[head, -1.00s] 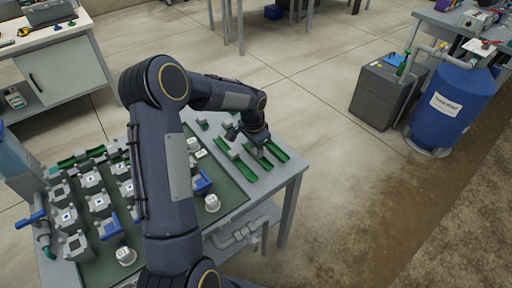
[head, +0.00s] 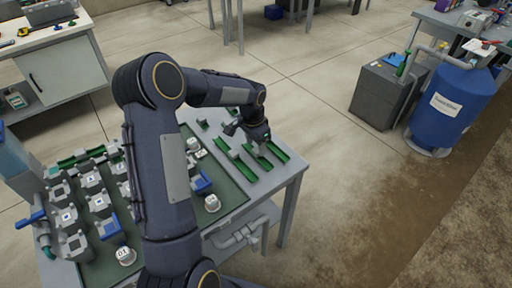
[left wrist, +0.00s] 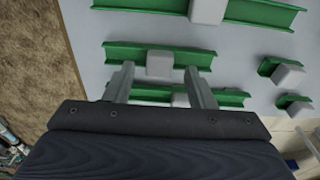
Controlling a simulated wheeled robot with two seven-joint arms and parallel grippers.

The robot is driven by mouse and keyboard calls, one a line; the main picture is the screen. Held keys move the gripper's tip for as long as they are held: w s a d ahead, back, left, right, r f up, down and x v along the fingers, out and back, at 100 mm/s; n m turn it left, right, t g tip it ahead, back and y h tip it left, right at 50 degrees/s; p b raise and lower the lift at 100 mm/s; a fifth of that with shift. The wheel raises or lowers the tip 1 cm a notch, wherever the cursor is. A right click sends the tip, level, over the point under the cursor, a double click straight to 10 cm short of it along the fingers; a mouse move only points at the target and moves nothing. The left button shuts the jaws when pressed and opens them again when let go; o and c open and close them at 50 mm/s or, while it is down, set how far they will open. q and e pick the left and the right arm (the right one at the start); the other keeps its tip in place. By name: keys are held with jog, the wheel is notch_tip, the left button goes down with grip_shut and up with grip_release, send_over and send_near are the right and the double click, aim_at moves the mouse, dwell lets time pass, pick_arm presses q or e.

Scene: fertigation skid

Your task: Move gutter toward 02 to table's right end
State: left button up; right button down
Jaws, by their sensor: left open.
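Several green gutters with grey blocks lie at the right end of the table (head: 283,185). One gutter (head: 243,168) lies left of my left gripper (head: 261,149), and another (head: 277,151) lies to its right. In the left wrist view, my gripper (left wrist: 159,70) is open, with its fingers apart over the gutters. A green gutter (left wrist: 195,58) with a grey block (left wrist: 160,64) shows at the fingertips; I cannot tell whether they touch. A further gutter (left wrist: 232,98) is partly hidden behind the fingers. My right gripper is not in view.
A white pot (head: 125,255), its label apparently 01, and another white pot (head: 212,203) with an unreadable label stand on the green mat (head: 228,197). Grey and blue fittings crowd the table's left part.

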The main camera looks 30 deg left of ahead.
aim_at(254, 152)
pick_arm(q)
notch_tip(254, 152, up, 9)
jog(key=s+d+r+n+t+h, duration=0.1)
jog(key=s+d+r, duration=0.1)
jog(key=s+r, duration=0.3)
jog(key=s+d+r+n+t, duration=0.1)
jog(key=s+d+r, duration=0.15)
jog(key=s, duration=0.55)
jog(key=s+d+f+n+t+h, duration=0.1)
jog(key=s+d+n, duration=0.1)
jog(key=s, duration=0.6)
jog(key=s+d+n+t+h, duration=0.1)
jog(key=s+d+n, duration=0.1)
jog(key=s+d, duration=0.3)
jog(key=s, duration=0.3)
jog(key=shift+f+t, duration=0.3)
jog(key=shift+f, duration=0.1)
jog(key=shift+d+r, duration=0.1)
